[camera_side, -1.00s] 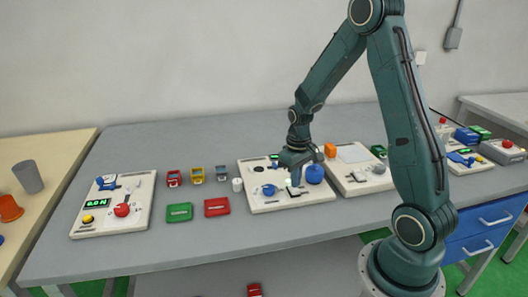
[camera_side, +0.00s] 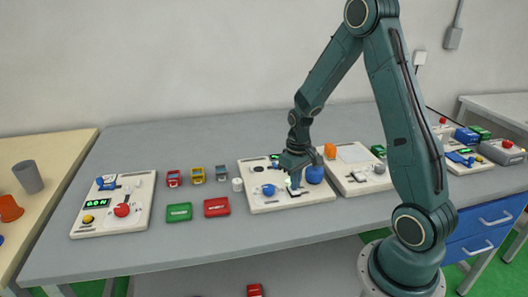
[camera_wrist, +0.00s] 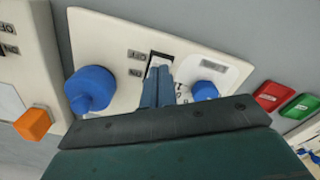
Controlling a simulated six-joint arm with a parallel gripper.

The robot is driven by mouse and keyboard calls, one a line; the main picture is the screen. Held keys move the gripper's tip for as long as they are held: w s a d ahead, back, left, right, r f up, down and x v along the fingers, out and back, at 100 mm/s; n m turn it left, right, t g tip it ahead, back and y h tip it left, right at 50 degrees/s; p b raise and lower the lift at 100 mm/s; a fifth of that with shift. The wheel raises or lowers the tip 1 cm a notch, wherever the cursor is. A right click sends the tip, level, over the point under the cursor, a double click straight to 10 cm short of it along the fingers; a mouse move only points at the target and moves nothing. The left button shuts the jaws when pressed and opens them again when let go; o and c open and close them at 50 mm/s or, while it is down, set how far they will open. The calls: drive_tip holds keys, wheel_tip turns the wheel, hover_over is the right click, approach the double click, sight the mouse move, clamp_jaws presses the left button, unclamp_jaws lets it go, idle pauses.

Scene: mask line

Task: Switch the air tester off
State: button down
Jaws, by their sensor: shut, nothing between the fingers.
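A cream panel (camera_side: 262,206) with a blue bulb (camera_side: 315,174), a blue knob (camera_side: 268,190) and a small display stands mid-table; I take it for the air tester. Its rocker switch (camera_wrist: 160,60) sits in a dark frame with OFF and ON labels beside it. In the wrist view the blue bulb (camera_wrist: 90,89) is left of the switch and the blue knob (camera_wrist: 204,91) is right. My gripper (camera_wrist: 158,72) is shut and empty, its fingertips at the switch and covering part of it. I cannot tell whether they touch it or which way the rocker is tipped.
Another panel (camera_side: 357,155) with an orange block (camera_side: 330,151) stands close on the right. A third panel (camera_side: 110,218) is far left.

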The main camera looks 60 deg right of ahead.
drive_tip(key=shift+f, duration=0.3)
drive_tip(key=shift+r, duration=0.1)
idle(0.3)
drive_tip(key=shift+r, duration=3.4)
drive_tip(key=s+a+r+n+t, duration=0.25)
drive_tip(key=s+a+r, duration=0.25)
drive_tip(key=a+r, duration=0.6)
drive_tip(key=s+a+r+t, duration=0.3)
drive_tip(key=s+a+r, duration=0.3)
drive_tip(key=s, duration=0.3)
drive_tip(key=shift+s+a, duration=0.15)
drive_tip(key=shift+s, duration=0.25)
